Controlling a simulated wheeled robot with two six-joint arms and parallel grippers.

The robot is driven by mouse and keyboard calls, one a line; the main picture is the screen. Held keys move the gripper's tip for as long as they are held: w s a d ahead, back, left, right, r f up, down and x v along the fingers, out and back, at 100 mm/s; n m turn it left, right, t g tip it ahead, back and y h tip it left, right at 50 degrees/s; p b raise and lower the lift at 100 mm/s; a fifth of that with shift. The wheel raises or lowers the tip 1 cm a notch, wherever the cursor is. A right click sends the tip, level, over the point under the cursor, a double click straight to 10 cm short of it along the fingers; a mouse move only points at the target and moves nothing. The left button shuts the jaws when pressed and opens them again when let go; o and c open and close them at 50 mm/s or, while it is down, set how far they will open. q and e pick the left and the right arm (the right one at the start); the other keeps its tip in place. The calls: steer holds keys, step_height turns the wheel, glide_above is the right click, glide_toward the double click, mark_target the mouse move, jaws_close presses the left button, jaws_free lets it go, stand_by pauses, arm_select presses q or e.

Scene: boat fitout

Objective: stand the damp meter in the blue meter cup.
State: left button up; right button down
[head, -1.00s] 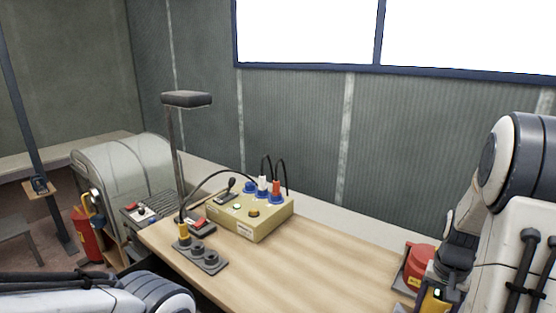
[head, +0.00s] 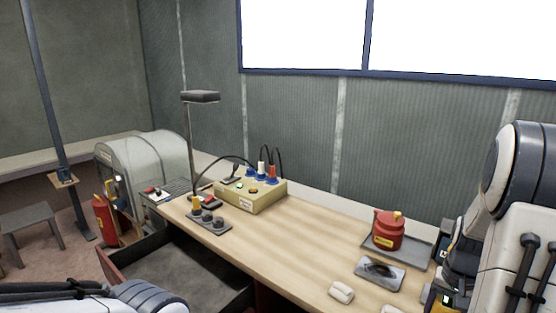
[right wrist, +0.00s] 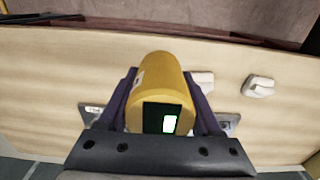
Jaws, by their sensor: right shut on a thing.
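My right gripper (right wrist: 160,82) is shut on a yellow cylinder with a dark screen on its near end, which I take to be the damp meter (right wrist: 156,65). The jaws are on either side of it, and it is above the wooden bench top. In the head view the right arm comes down at the right edge, and a small part of the yellow meter (head: 447,299) shows low down there.
A red tin (head: 388,231) stands on a grey tray (head: 418,250). A grey plate with a dark item (head: 379,269) and a white block (head: 341,291) lie nearer. A yellow switch box (head: 262,200) with cables stands further left. A drawer (head: 190,266) is open below the bench.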

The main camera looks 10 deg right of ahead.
steer(key=w+a+f+n, duration=0.2)
steer(key=a+f+n, duration=0.1)
steer(key=a, duration=0.5)
steer(key=w+a+f+n, duration=0.3)
steer(key=a+f, duration=0.2)
steer(key=a, duration=0.4)
steer(key=w+a+f+n, duration=0.3)
steer(key=a+f+n, duration=0.1)
steer(key=a, duration=0.5)
steer(key=shift+w+f, duration=0.15)
steer(key=shift+f, duration=0.45)
